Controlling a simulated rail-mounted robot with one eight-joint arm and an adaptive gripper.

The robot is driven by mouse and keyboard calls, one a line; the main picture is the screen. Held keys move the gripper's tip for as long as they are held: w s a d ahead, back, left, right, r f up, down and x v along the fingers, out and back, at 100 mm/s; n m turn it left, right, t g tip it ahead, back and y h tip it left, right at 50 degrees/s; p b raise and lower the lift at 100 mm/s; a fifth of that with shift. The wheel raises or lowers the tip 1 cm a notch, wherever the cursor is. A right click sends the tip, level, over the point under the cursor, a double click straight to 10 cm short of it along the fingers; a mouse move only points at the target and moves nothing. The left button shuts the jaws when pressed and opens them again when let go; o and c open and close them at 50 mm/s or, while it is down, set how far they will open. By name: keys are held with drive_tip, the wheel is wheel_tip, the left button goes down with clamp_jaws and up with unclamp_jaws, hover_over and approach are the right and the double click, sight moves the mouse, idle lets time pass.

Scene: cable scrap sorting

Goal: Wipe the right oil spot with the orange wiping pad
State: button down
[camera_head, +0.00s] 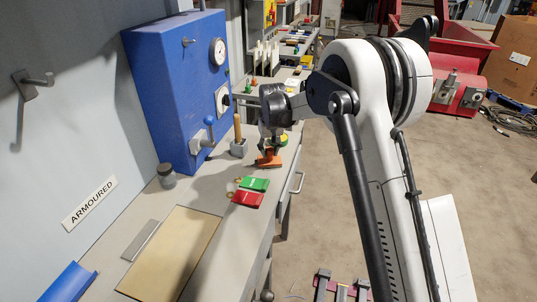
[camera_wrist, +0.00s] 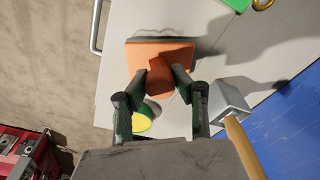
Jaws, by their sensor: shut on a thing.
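The orange wiping pad (camera_head: 269,160) is at the bench's right edge in the head view. It fills the upper middle of the wrist view (camera_wrist: 140,54). My gripper (camera_wrist: 167,76) is shut on the pad's raised orange grip, with a finger on each side. In the head view my gripper (camera_head: 272,142) is above the pad, partly hidden by my arm. The pad looks flat on or very close to the bench top. A dark, wavy-edged patch (camera_wrist: 165,38) shows along the pad's far edge in the wrist view; I cannot tell oil from shadow there. No other oil spot is clear.
A grey holder (camera_head: 239,149) with a wooden handle stands left of the pad. A green-and-yellow round thing (camera_wrist: 147,116) is close to my fingers. Green (camera_head: 254,183) and red (camera_head: 247,199) tags lie nearer the camera. A blue gauge box (camera_head: 172,85) stands along the wall.

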drive_tip(key=shift+w+d+b, duration=0.1)
drive_tip(key=shift+w+d, duration=0.15)
drive_tip(key=shift+w, duration=0.7)
drive_tip(key=shift+w+d+b, duration=0.1)
drive_tip(key=shift+w+d, duration=0.2)
drive_tip(key=shift+w, duration=0.65)
drive_tip(key=shift+w+d+b, duration=0.1)
drive_tip(key=shift+w+d, duration=0.15)
drive_tip(key=shift+w, duration=0.7)
drive_tip(key=shift+f, duration=0.15)
drive_tip(key=shift+s+a+b, duration=0.25)
drive_tip(key=shift+s+b, duration=0.25)
drive_tip(key=shift+s, duration=0.55)
drive_tip(key=shift+s+a+b, duration=0.2)
drive_tip(key=shift+s+a, duration=0.05)
drive_tip(key=shift+s, duration=0.6)
drive_tip(key=shift+s+a+b, duration=0.15)
drive_tip(key=shift+s+a, duration=0.1)
drive_tip(key=shift+s, duration=0.65)
drive_tip(key=shift+s+a+b, duration=0.2)
drive_tip(key=shift+s+a, duration=0.05)
drive_tip(key=shift+s, duration=0.6)
drive_tip(key=shift+s+a+b, duration=0.25)
drive_tip(key=shift+s, duration=0.6)
drive_tip(key=shift+s+a+b, duration=0.2)
drive_tip(key=shift+s, duration=0.65)
wheel_tip(320, 180, up, 6)
drive_tip(key=p, duration=0.2)
drive_tip(key=shift+p, duration=0.35)
